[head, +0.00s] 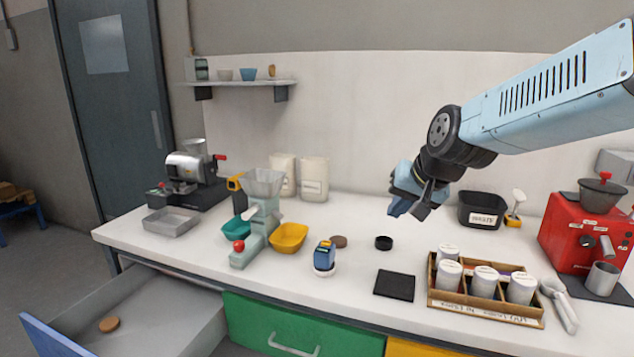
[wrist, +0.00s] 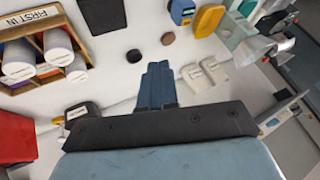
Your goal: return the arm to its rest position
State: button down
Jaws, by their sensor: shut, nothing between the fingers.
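My light blue arm reaches in from the upper right in the head view. My gripper (head: 408,210) hangs above the back of the white counter (head: 350,270), left of the black bin, and touches nothing that I can see. Its blue fingers are together and empty. In the wrist view the closed fingers (wrist: 157,68) point up the picture over bare counter, with a small black ring (wrist: 133,54) and a brown disc (wrist: 168,38) beyond them.
A wooden rack (head: 437,302) of white jars, a black pad (head: 394,285) and a blue-topped jar (head: 324,258) stand on the counter. A red machine (head: 570,235) is at right, a black bin (head: 481,212) behind. An open drawer (head: 165,310) juts out at left. Air around the gripper looks clear.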

jog(key=s+d+n+h, duration=0.1)
jog(key=s+d, duration=0.2)
jog(key=s, duration=0.5)
jog(key=s+d+r+n+g+h, duration=0.1)
jog(key=s+d, duration=0.3)
jog(key=s, duration=0.4)
jog(key=shift+s+d+r+h, duration=0.15)
jog(key=shift+r+h, duration=0.05)
jog(key=shift+h, duration=0.4)
jog(key=shift+s, duration=0.1)
